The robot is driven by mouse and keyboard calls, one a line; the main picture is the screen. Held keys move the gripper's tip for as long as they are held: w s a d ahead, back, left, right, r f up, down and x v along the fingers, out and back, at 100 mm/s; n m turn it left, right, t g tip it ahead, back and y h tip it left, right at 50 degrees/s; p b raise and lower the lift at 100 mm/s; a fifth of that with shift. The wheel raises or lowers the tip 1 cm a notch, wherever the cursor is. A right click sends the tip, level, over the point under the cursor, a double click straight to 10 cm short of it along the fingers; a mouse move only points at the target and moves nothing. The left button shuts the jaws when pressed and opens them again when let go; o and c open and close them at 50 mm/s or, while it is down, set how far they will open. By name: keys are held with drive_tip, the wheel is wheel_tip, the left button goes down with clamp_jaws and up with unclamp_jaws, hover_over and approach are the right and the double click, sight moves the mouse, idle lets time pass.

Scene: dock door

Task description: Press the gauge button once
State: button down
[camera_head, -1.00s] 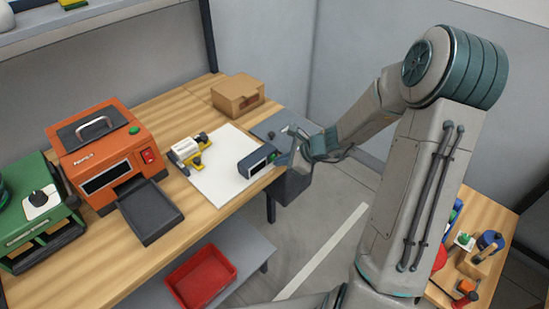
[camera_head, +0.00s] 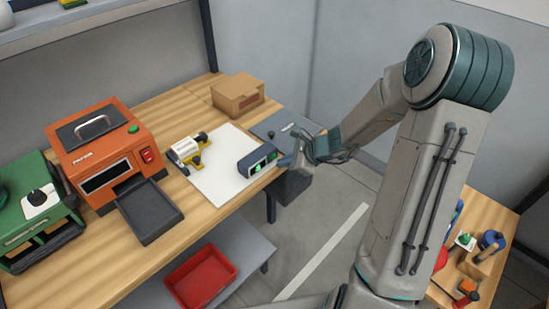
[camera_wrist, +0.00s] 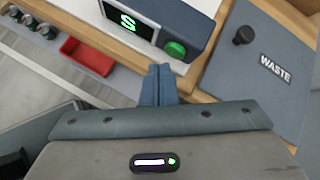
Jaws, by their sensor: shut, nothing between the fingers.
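The gauge (camera_head: 257,160) is a dark blue-grey box standing on a white sheet (camera_head: 214,182) near the table's front right corner. In the wrist view the gauge (camera_wrist: 190,22) shows a lit green "S" on its display (camera_wrist: 128,20). Its round green button (camera_wrist: 175,49) is on the same face, to the right of the display. My gripper (camera_head: 285,161) is shut and empty, just off the gauge's front. In the wrist view its fingertips (camera_wrist: 161,70) are just below the button, with a small gap visible between them.
An orange machine (camera_head: 88,140) and a green machine (camera_head: 35,195) stand to the left. A yellow-and-white device (camera_head: 190,150) is on the sheet, a cardboard box (camera_head: 237,95) behind. A waste bin (camera_wrist: 262,90) adjoins the table's right end. A red tray (camera_head: 200,278) is below.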

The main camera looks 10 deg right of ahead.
drive_tip(key=shift+d, duration=0.1)
drive_tip(key=s+d, duration=0.1)
drive_tip(key=s, duration=0.1)
drive_tip(key=s+d, duration=0.2)
drive_tip(key=shift+s+b, duration=0.1)
drive_tip(key=shift+b, duration=0.25)
drive_tip(key=shift+a, duration=0.1)
idle(0.8)
